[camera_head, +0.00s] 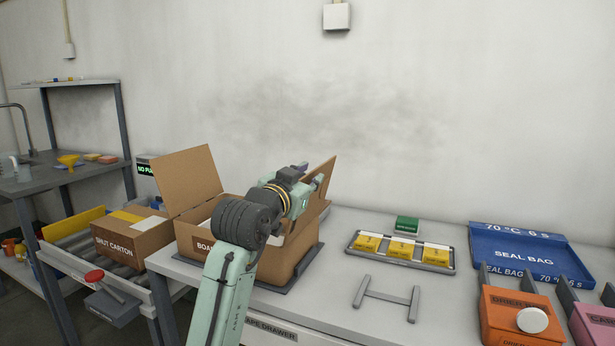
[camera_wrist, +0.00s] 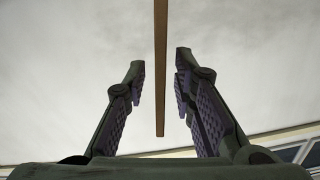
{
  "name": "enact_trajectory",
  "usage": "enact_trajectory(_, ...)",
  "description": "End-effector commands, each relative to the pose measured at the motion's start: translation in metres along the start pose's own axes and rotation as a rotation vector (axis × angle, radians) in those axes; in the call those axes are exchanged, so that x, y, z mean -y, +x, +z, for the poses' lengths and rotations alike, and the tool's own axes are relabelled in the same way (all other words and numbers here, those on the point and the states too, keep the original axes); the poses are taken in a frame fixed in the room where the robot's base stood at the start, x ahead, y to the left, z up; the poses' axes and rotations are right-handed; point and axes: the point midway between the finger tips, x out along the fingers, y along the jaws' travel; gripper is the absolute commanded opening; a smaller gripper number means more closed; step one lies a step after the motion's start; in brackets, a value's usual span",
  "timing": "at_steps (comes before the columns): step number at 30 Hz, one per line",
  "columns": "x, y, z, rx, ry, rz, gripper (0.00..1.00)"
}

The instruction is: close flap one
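An open brown carton (camera_head: 281,258) with "BOA..." lettering stands on the bench, partly hidden behind my arm. Its left flap (camera_head: 185,180) stands up and leans outward. Its right flap (camera_head: 325,175) also stands up, tilted to the right. No mark shows which one is flap one. My gripper (camera_head: 309,174) is above the carton at the right flap. In the wrist view a thin brown panel edge (camera_wrist: 161,70), seemingly that flap, runs between the two open fingers, with a gap showing on each side. The carton's inside is mostly hidden.
A shut carton (camera_head: 130,240) sits on a roller conveyor to the left. A tray of yellow packets (camera_head: 400,250), a grey H-shaped handle (camera_head: 387,297) and a blue seal bag tray (camera_head: 525,250) lie to the right. The wall is behind.

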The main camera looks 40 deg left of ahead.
Motion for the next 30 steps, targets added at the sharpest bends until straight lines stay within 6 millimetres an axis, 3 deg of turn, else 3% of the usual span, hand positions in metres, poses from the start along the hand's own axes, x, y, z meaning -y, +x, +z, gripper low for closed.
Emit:
enact_trajectory(5, -0.0001, -0.0001, 0.0001, 0.000, 0.000, 0.000, 0.23)
enact_trajectory(15, 0.0000, -0.0004, 0.0001, 0.000, 0.000, 0.000, 0.00)
enact_trajectory(30, 0.0000, -0.0004, 0.0002, 0.001, 0.000, 0.000, 0.00)
